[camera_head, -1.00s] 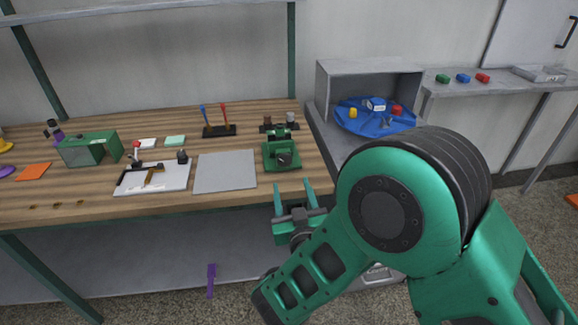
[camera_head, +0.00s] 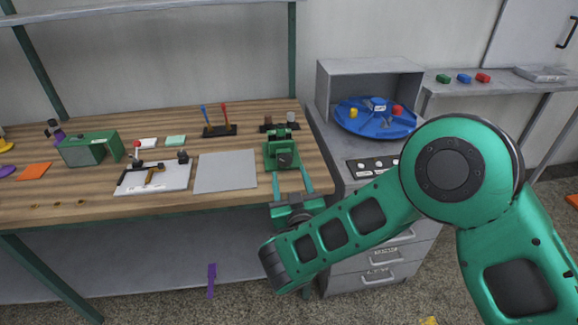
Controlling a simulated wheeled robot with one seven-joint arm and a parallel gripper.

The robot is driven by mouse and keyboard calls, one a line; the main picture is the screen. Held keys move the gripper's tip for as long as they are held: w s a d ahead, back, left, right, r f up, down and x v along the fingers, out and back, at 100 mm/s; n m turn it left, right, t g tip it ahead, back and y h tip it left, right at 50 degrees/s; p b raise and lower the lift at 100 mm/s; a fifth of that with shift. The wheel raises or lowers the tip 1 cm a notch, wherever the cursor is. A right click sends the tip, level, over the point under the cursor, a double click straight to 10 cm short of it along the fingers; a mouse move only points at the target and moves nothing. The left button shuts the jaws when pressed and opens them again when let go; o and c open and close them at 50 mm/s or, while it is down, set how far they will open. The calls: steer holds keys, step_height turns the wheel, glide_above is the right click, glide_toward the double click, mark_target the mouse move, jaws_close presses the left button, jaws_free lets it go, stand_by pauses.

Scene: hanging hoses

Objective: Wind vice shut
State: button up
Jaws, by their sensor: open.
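The green vice (camera_head: 281,150) stands near the right end of the wooden workbench. A dark round part (camera_head: 285,160) shows on its front side, facing me; I cannot make out its handle or how far its jaws are apart. My gripper (camera_head: 290,182) is open and empty at the bench's front right edge. Its two fingers point away from me toward the vice, a little in front of it. Whether a fingertip touches the vice cannot be told from this view.
A grey plate (camera_head: 225,172) lies left of the vice, with a white board (camera_head: 153,178) further left. Small holders (camera_head: 279,124) stand behind the vice. A grey drawer cabinet (camera_head: 375,255) with a blue turntable (camera_head: 375,118) is to the right. The bench's front edge lies under my gripper.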

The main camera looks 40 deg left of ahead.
mark_target(286, 161)
steer(key=shift+x, duration=2.9)
